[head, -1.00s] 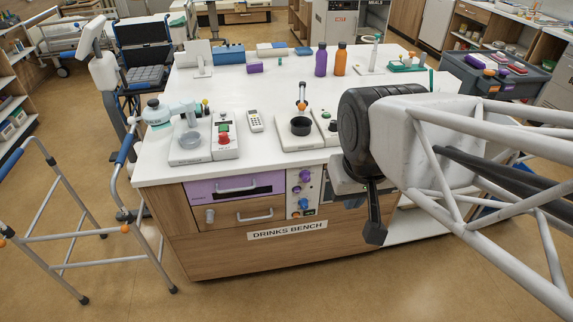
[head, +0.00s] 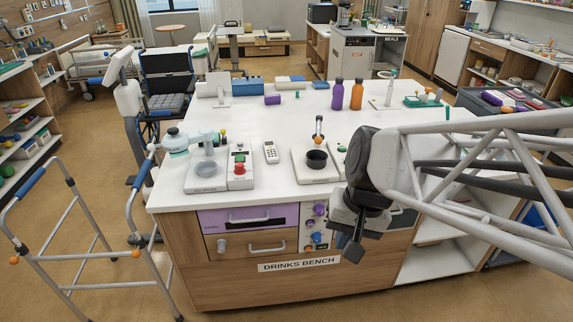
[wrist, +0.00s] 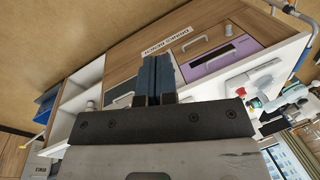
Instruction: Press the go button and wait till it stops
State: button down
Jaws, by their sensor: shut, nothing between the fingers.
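A white mixer-like machine (head: 204,165) with a pale teal head stands at the front left of the drinks bench. Beside it is a control box (head: 241,181) with a green button (head: 240,157) and a red button (head: 239,169). The red button also shows at the right of the wrist view (wrist: 241,91). A second machine with a dark cup (head: 316,160) stands to the right; the box beside it is partly hidden by my arm. My gripper (head: 348,252) is shut and empty, pointing down before the bench front, right of the buttons and touching nothing. Its fingers fill the middle of the wrist view (wrist: 158,80).
A keypad handset (head: 271,152) lies between the two machines. Purple and orange bottles (head: 356,94) stand further back. A lilac drawer (head: 248,217) and knobs are on the bench front. A walking frame (head: 75,215) stands at the left. The bench middle is clear.

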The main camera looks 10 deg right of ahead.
aim_at(310, 224)
jog(key=w+a+f+m+y, duration=0.3)
jog(key=w+f+m+y, duration=0.2)
jog(key=w+f+m, duration=0.3)
jog(key=w+a+f+m+y, duration=0.2)
jog(key=w+f+m+y, duration=0.45)
jog(key=w+f, duration=0.2)
jog(key=w+d+f+m+t, duration=0.3)
jog(key=f+m, duration=0.2)
jog(key=f, duration=0.2)
jog(key=w+d+f+m+t+h, duration=0.1)
jog(key=w+d+f+m+t, duration=0.1)
jog(key=f+m, duration=0.4)
jog(key=w+d+f+m+t+h, duration=0.1)
jog(key=w+d+f+m+t, duration=0.2)
jog(key=f+m+t, duration=0.3)
jog(key=shift+w+d+f, duration=0.35)
jog(key=shift+w+f, duration=0.1)
jog(key=shift+f, duration=1.5)
jog(key=shift+w, duration=0.1)
jog(key=w, duration=0.8)
jog(key=shift+w, duration=0.25)
jog(key=shift+w, duration=0.55)
dwell(0.8)
